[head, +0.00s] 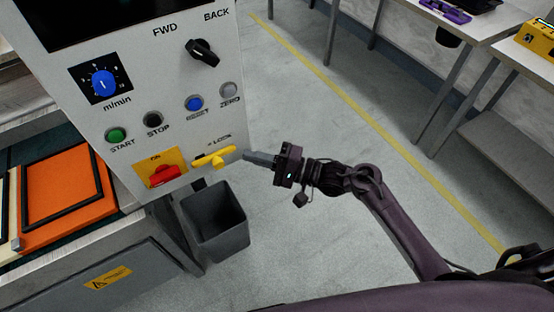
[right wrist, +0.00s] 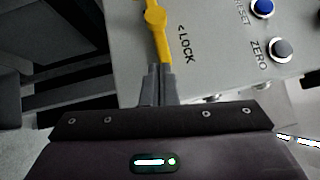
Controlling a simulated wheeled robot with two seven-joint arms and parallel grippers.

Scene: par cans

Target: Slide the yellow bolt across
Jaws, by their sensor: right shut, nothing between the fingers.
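The yellow bolt (head: 214,157) sits low on the grey control panel (head: 135,85), beside the LOCK label with its arrow pointing left. In the right wrist view the yellow bolt (right wrist: 156,28) shows at the top, with a round knob in its middle. My right gripper (head: 247,155) is shut and empty, its fingertips just right of the bolt's right end. In the right wrist view the shut fingers (right wrist: 160,70) are at the bolt's near end; whether they touch it I cannot tell. My left gripper is not in view.
A red switch (head: 164,174) on a yellow plate is left of the bolt. START (head: 116,135), STOP (head: 152,120), RESET (head: 194,103) and ZERO (head: 229,90) controls sit above. A grey bin (head: 217,222) stands below the panel. The floor on the right is clear.

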